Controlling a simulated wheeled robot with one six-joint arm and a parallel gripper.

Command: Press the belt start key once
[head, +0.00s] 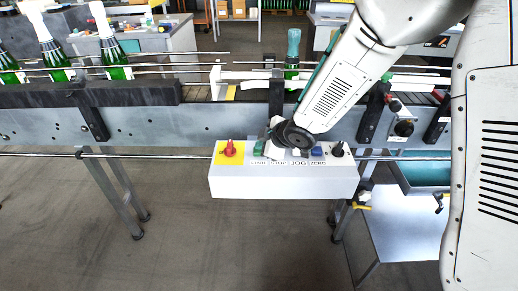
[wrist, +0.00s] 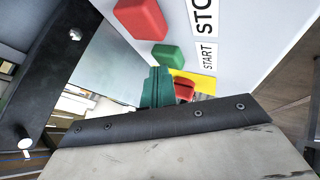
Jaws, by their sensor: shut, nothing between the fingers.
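The white control box (head: 284,182) hangs on the front rail of the conveyor, with labels START, STOP, JOG and ZERO. The green start key (wrist: 167,55) sits beside the START label (wrist: 208,54) in the wrist view. In the head view it is the green patch (head: 259,148) above that label. The red stop key (wrist: 140,18) is next to it. My gripper (wrist: 157,86) is shut and empty, its teal fingertips close by the green key; I cannot tell whether they touch it. In the head view my wrist covers the fingertips and the red stop key.
A red knob (head: 229,148) on a yellow plate stands at the box's left end, close to my fingers. A blue key (head: 318,152) and a black knob (head: 337,149) are at the right. Green bottles (head: 114,58) stand on the conveyor behind.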

